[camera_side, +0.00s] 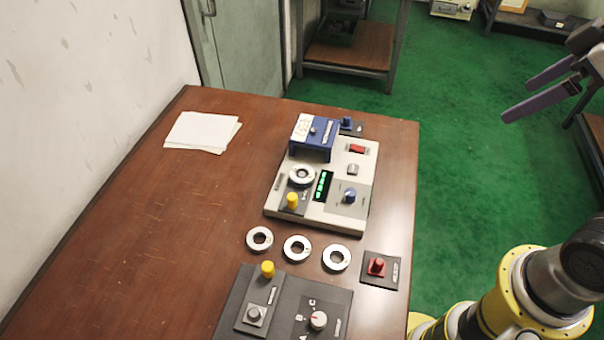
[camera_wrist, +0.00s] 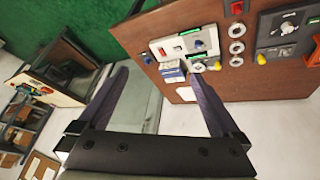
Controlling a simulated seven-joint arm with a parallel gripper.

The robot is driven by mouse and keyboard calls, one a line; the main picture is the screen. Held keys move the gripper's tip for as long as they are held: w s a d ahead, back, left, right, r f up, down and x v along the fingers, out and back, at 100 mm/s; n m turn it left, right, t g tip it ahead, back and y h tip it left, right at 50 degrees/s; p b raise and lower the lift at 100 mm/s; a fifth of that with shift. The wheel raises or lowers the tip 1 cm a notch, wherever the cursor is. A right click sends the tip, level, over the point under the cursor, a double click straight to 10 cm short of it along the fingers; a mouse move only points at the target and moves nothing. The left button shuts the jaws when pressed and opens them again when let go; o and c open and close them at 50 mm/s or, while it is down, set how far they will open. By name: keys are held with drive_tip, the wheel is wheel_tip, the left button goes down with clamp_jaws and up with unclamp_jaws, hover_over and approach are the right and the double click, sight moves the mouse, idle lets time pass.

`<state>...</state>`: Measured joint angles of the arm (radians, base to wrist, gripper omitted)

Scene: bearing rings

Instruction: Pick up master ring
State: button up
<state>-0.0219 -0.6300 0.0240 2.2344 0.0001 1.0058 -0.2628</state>
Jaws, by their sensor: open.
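Four-sided markings are absent; the rings are plain pale metal with dark centres. One ring (camera_side: 301,175) sits on the light grey instrument (camera_side: 325,216), behind a yellow knob; it also shows in the wrist view (camera_wrist: 199,67). Three similar rings lie in a row on the table: left (camera_side: 259,239), middle (camera_side: 297,248) and right (camera_side: 336,257). I cannot tell from markings which is the master ring. My gripper (camera_side: 519,101) is open and empty, high at the right, well away from all the rings. Its two dark purple fingers (camera_wrist: 158,75) are spread in the wrist view.
A blue block (camera_side: 315,137) stands at the back of the instrument. A dark control panel (camera_side: 288,305) lies in front, with a yellow knob. A red button box (camera_side: 380,267) is right of the rings. Papers (camera_side: 202,131) lie back left. The table's left (camera_side: 150,240) is clear.

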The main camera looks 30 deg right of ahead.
drive_tip(key=w+a+r+n, duration=0.2)
drive_tip(key=w+r, duration=0.1)
drive_tip(key=w, duration=0.4)
drive_tip(key=n+g, duration=0.6)
drive_tip(key=n, duration=0.1)
hover_over(300, 174)
wheel_tip(300, 174, down, 20)
drive_tip(key=f, duration=0.1)
wheel_tip(300, 174, down, 6)
drive_tip(key=shift+w+d+f, duration=0.1)
drive_tip(key=shift+w+d, duration=0.05)
drive_tip(key=shift+f, duration=2.85)
drive_tip(key=shift+c, duration=0.2)
